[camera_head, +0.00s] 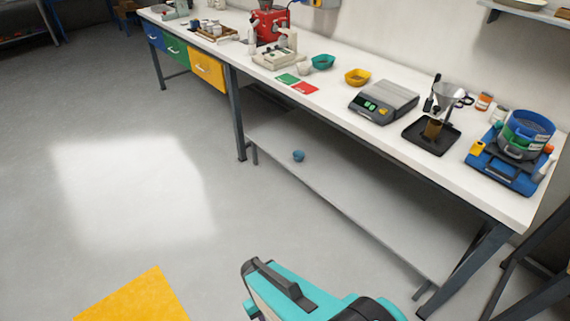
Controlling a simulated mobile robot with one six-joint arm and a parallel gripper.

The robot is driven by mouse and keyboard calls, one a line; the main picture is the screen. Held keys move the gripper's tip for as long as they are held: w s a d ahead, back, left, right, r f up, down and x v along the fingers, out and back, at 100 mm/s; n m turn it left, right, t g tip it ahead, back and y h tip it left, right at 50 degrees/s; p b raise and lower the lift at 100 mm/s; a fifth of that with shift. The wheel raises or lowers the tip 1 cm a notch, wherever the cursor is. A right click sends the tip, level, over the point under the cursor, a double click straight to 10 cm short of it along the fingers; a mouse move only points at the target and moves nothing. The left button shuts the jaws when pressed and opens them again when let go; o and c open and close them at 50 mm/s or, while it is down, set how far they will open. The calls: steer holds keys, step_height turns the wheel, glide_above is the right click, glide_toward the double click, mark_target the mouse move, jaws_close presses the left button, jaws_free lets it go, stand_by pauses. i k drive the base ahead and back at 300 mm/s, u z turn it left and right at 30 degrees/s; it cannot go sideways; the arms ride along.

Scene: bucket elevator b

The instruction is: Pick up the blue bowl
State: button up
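A small blue bowl (298,156) sits upright on the low grey shelf (345,190) under the long workbench, toward the shelf's left end and near its front edge. Nothing stands right around it. Part of my teal and dark grey arm shows at the bottom of the picture, well in front of the shelf and apart from the bowl. I cannot make out any gripper fingers on it.
The white workbench (340,95) overhangs the shelf. It carries a teal bowl (323,62), a yellow bowl (357,77), a scale (384,101) and a black tray (431,136). A dark bench leg (238,120) stands left of the shelf. Open floor lies left.

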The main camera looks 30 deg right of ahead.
mark_target(298, 155)
steer(key=u, duration=0.3)
steer(key=i, duration=0.95)
steer(key=u, duration=0.4)
steer(key=i, duration=1.55)
steer(key=z, duration=1)
steer(key=i, duration=0.9)
steer(key=z, duration=0.6)
